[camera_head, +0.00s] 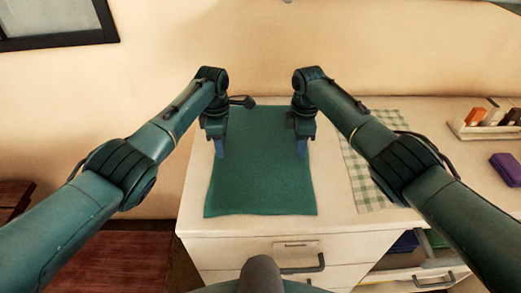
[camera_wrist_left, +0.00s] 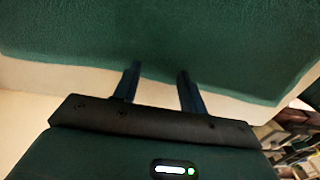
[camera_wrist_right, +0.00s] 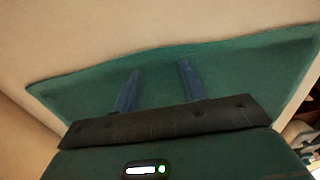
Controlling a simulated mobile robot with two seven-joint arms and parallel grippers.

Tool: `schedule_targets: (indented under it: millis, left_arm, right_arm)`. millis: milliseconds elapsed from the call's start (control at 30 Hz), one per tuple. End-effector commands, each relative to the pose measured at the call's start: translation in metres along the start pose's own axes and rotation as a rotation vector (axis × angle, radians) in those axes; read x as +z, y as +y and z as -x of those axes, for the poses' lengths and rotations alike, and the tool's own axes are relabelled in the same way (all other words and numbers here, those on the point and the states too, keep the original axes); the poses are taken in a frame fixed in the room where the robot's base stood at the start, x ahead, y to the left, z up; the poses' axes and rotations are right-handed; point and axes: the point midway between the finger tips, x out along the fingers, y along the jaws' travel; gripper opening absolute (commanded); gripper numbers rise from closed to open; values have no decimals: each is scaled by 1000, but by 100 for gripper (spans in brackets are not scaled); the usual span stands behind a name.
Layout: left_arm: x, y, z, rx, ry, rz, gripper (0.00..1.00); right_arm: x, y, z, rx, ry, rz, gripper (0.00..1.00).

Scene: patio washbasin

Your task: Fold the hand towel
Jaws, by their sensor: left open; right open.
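The hand towel (camera_head: 262,170) is a dark green rectangle lying flat and spread out on the white cabinet top. My left gripper (camera_head: 219,154) is open above the towel's left edge, about halfway along it. My right gripper (camera_head: 302,150) is open above the towel's right edge at a similar depth. In the left wrist view the towel (camera_wrist_left: 170,40) fills the upper part, with one edge near the open fingers (camera_wrist_left: 155,72). In the right wrist view the towel (camera_wrist_right: 230,85) lies under the open fingers (camera_wrist_right: 159,75). Neither gripper holds cloth; contact with the towel cannot be told.
A green checked cloth (camera_head: 367,178) lies to the right, partly behind my right arm. A white tray (camera_head: 487,127) with several small items and a purple object (camera_head: 507,169) are farther right. A drawer front (camera_head: 300,251) is below, and a brown slatted bench (camera_head: 115,255) is at lower left.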

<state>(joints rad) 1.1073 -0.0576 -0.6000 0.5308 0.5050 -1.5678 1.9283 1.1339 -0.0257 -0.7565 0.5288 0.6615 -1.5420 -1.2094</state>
Motion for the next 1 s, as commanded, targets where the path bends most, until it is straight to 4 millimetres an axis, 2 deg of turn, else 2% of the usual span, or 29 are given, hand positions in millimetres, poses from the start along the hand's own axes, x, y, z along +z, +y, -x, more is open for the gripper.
schedule_targets:
  millis: [167,1000]
  left_arm:
    - [0,0,-3,0,0,0,38]
    - [0,-1,-4,-2,1,0,4]
  right_arm:
    - [0,0,-3,0,0,0,38]
    - [0,-1,-4,-2,-1,-1,4]
